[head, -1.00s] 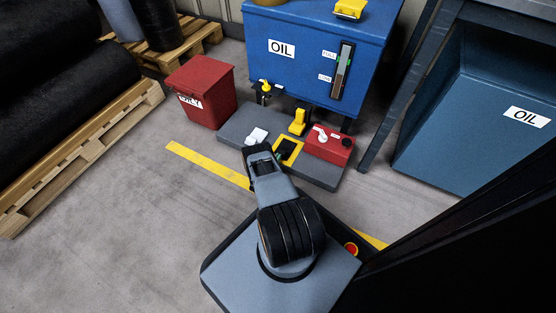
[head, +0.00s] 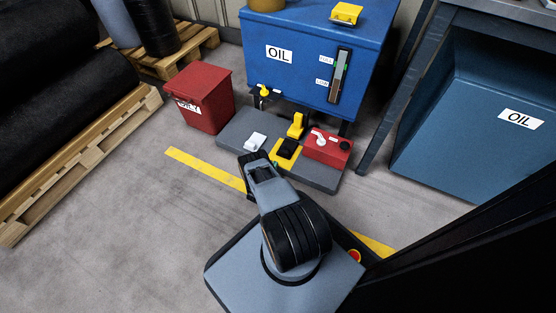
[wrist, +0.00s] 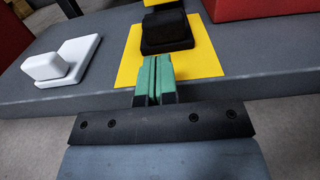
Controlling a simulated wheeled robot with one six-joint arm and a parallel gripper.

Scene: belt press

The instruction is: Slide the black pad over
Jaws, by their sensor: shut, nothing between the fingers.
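The black pad (head: 288,147), a dark block with a raised part, sits on the yellow square (head: 278,163) on the grey platform. In the wrist view the pad (wrist: 165,32) lies at the top middle, on the far part of the yellow square (wrist: 200,60). My gripper (wrist: 153,62) has green fingers pressed together with nothing between them. In the head view my arm hides most of the gripper.
A white block on a plate (head: 255,141) stands left of the pad. A yellow post (head: 297,126) is behind it, and a red can (head: 327,147) is to its right. The blue oil tank (head: 310,60) rises behind the platform (head: 235,130). A red bin (head: 207,98) stands at left.

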